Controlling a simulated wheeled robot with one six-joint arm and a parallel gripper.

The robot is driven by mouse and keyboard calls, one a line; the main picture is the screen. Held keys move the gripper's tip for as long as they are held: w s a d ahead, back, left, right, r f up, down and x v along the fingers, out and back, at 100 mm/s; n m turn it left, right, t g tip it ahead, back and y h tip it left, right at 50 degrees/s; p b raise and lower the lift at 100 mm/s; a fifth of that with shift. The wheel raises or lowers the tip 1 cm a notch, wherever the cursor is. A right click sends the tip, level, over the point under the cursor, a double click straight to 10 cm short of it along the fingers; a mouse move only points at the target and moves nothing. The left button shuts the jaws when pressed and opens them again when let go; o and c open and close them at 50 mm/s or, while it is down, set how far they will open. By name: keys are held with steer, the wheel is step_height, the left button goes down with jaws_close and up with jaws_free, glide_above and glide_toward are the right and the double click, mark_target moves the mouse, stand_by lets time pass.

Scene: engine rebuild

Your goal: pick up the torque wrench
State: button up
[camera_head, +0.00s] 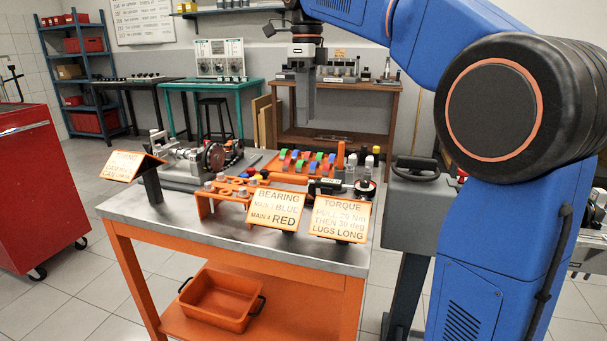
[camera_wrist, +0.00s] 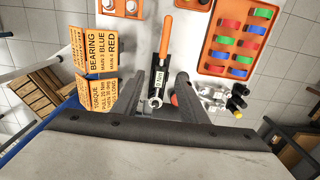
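The torque wrench (camera_wrist: 166,40) shows in the wrist view with an orange handle, a dark shaft and a metal head. My gripper (camera_head: 303,115) hangs above the bench, pointing down. In the wrist view my gripper (camera_wrist: 162,82) is open, with the wrench's shaft and head below and between its fingers; nothing is held.
The orange bearing tray (camera_wrist: 240,38) with coloured shells lies beside the wrench. Two sign cards, BEARING (camera_head: 275,208) and TORQUE (camera_head: 341,218), stand at the bench's front. Small fittings (camera_wrist: 222,98) stand to the wrench's right. An engine assembly (camera_head: 195,158) occupies the bench's left.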

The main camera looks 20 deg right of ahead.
glide_above(304, 177)
steer(key=f, duration=1.2)
steer(key=shift+s+d, duration=0.1)
steer(key=shift+s, duration=0.15)
steer(key=shift+w+f, duration=0.15)
steer(key=shift+f, duration=1.2)
steer(key=shift+w+f, duration=0.1)
steer(key=shift+f, duration=1.25)
jaws_close()
